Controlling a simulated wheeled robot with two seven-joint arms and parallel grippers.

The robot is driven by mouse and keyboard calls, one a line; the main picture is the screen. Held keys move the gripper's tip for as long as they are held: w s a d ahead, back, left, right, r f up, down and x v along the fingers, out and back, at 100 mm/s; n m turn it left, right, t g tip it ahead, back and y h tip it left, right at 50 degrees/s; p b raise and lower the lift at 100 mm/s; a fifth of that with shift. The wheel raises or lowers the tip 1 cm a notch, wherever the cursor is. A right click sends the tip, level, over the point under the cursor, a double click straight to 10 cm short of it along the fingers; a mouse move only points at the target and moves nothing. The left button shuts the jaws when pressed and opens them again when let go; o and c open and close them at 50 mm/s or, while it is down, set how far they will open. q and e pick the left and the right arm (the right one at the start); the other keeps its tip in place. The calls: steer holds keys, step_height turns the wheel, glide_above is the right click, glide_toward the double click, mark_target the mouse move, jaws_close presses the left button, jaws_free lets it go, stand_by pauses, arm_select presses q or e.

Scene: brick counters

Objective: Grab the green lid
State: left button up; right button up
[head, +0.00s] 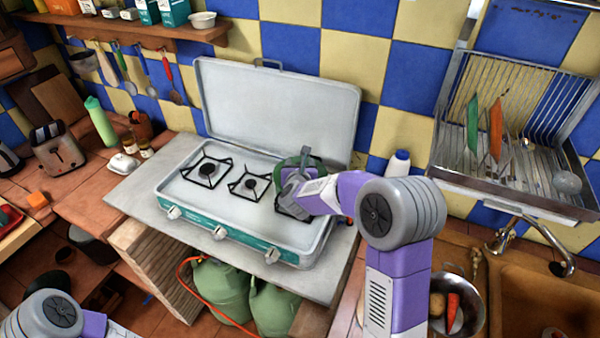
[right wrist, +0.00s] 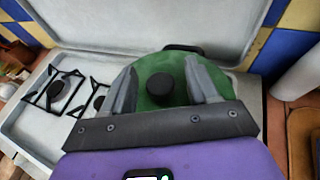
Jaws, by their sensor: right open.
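The green lid (right wrist: 158,67) with a round black knob (right wrist: 160,89) lies in front of my right gripper in the right wrist view. In the head view only part of the lid (head: 318,163) shows behind my gripper, over the right burner of the stove. My right gripper (right wrist: 163,78) is open, with one finger on each side of the knob and a gap to it. It also shows in the head view (head: 297,172). A black handle (right wrist: 184,48) shows at the lid's far edge. My left gripper is out of view; only part of the left arm shows.
The stove (head: 235,205) has its cover (head: 280,105) raised behind the burners. A dish rack (head: 520,130) hangs on the right above the sink (head: 540,295). A white bottle (head: 398,164) stands right of the stove. A green bottle (head: 100,123) and toaster (head: 58,153) stand left.

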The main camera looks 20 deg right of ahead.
jaws_close()
stand_by(0.3)
